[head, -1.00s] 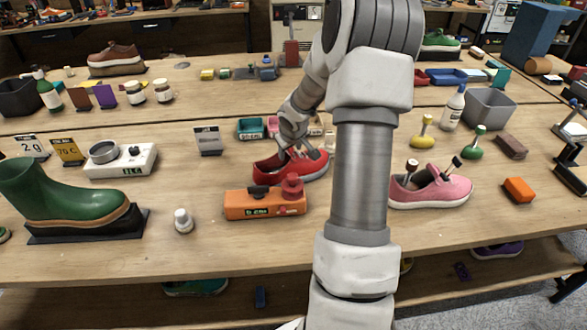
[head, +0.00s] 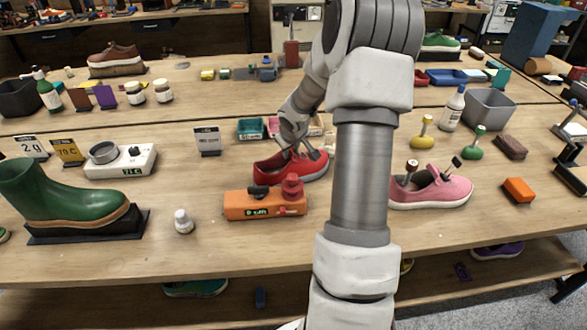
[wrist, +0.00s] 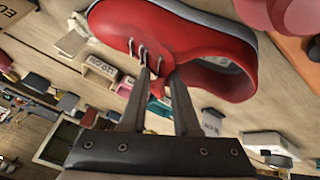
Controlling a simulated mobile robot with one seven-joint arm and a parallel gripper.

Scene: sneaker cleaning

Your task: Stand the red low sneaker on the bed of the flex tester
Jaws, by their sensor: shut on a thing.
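The red low sneaker (head: 300,169) is at the middle of the bench in the head view, just behind the orange device. The orange device (head: 240,207), with a red knob and a small display, seems to be the flex tester. Its bed is not clearly visible.
A pink sneaker (head: 432,192) is right of my arm. Small teal and pink trays (head: 251,128) lie behind the red sneaker. Bare bench lies in front of the orange device.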

